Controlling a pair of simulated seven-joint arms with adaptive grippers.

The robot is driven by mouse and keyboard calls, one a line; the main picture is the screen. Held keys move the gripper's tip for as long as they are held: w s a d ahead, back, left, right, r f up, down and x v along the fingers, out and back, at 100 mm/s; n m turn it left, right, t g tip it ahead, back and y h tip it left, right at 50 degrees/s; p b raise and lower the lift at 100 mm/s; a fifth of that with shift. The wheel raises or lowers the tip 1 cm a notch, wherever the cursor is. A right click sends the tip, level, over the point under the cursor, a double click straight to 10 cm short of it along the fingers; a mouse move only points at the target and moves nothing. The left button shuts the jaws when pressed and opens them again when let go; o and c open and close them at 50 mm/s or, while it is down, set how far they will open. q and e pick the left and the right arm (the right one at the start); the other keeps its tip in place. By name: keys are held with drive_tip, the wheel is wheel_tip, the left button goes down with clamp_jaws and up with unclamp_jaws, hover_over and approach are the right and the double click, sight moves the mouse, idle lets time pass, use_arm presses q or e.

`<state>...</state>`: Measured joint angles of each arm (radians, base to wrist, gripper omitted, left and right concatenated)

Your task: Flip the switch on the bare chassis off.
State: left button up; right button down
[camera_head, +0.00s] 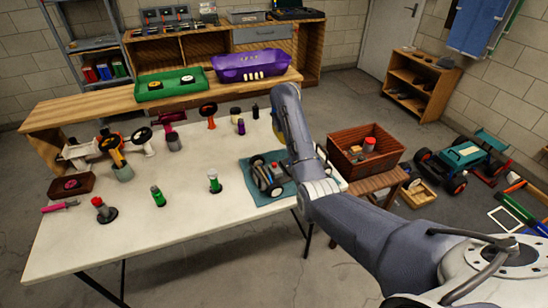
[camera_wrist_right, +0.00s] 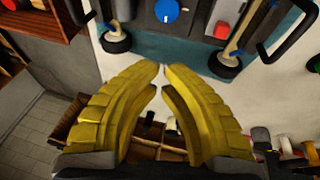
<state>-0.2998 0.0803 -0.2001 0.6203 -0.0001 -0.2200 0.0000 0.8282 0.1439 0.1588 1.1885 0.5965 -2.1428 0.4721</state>
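The bare chassis (camera_head: 264,178) is a small dark frame with black wheels on a teal mat (camera_head: 284,194) at the table's right end. In the right wrist view it fills the top edge, cut off, with a blue round part (camera_wrist_right: 166,12), a red part (camera_wrist_right: 222,29) and wheels on the teal mat (camera_wrist_right: 185,52). I cannot tell which part is the switch or how it is set. My right gripper (camera_wrist_right: 162,67) has yellow fingers with tips almost together and nothing between them. Its tips appear beside the chassis, apart from it. In the head view, my forearm largely hides this gripper. My left gripper is out of view.
A reddish-brown crate (camera_head: 347,163) stands on a stool right of the table. Several coloured controllers and bottles stand on the white table (camera_head: 190,220). A green tray (camera_head: 172,94) and purple bin (camera_head: 250,68) are behind. The table's front middle is clear.

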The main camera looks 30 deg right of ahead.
sight(274, 165)
drive_tip(key=w+a+r+y, duration=0.1)
drive_tip(key=a+y, duration=0.1)
drive_tip(key=a, duration=0.4)
drive_tip(key=shift+w+a+t, duration=0.35)
drive_tip(key=shift+a+t, duration=0.05)
drive_tip(key=x, duration=0.8)
drive_tip(key=shift+w+f, duration=0.15)
drive_tip(key=shift+f, duration=0.1)
drive_tip(key=shift+w+f, duration=0.15)
drive_tip(key=shift+f, duration=0.5)
drive_tip(key=shift+s, duration=1.95)
drive_tip(key=shift+a, duration=0.1)
